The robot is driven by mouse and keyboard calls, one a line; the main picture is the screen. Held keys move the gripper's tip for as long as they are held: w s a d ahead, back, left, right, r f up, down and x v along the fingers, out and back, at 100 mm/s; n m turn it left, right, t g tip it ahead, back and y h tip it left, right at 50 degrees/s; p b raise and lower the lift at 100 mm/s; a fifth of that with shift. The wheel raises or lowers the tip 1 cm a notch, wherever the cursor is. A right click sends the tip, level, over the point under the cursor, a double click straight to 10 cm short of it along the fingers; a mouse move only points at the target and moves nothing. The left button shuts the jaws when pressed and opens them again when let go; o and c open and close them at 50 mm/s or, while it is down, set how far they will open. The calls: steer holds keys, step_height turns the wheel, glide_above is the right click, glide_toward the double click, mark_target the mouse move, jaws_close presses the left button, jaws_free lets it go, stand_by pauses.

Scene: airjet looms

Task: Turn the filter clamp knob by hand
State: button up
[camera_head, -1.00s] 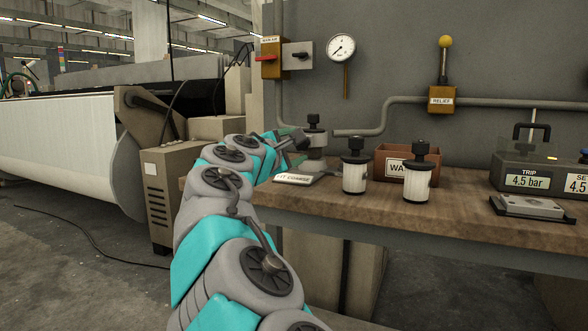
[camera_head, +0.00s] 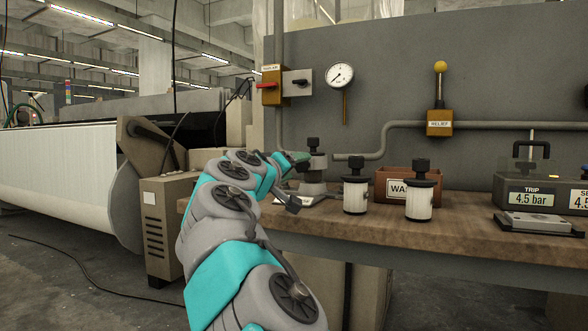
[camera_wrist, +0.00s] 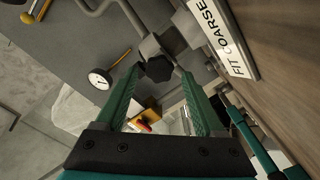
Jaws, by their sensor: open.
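The filter clamp at the bench's left end has a dark knob (camera_head: 313,143) on top and a grey body (camera_head: 315,163). In the wrist view the dark lobed knob (camera_wrist: 157,69) sits between the tips of my green fingers. My gripper (camera_wrist: 160,74) is open, with a finger on each side of the knob; I cannot tell whether either touches it. In the head view my gripper (camera_head: 297,158) is small beside the clamp, and my arm partly hides the clamp's base. A white sign reading "FIT COARSE" (camera_wrist: 226,38) is beside the clamp in the wrist view.
Two white filter cartridges with black tops (camera_head: 355,196) (camera_head: 419,200) stand right of the clamp, near a brown waste bin (camera_head: 394,184). A pressure unit (camera_head: 535,196) is at the right. The gauge (camera_head: 340,75) and pipe (camera_head: 460,125) are on the wall behind.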

stand_by(0.4)
steer(key=shift+p+x, duration=0.5)
steer(key=shift+x, duration=0.55)
steer(key=shift+c, duration=0.3)
steer(key=c, duration=0.9)
steer(key=shift+s+r+p, duration=0.1)
steer(key=shift+r+p, duration=0.2)
steer(key=shift+p, duration=0.4)
steer(key=shift+c, duration=0.2)
steer(key=n+p, duration=0.2)
steer(key=shift+f+n+p, duration=0.1)
steer(key=shift+n+p, duration=0.2)
steer(key=shift+p, duration=0.1)
steer(key=o, duration=1.1)
steer(key=shift+f+b, duration=0.2)
steer(key=shift+b, duration=0.1)
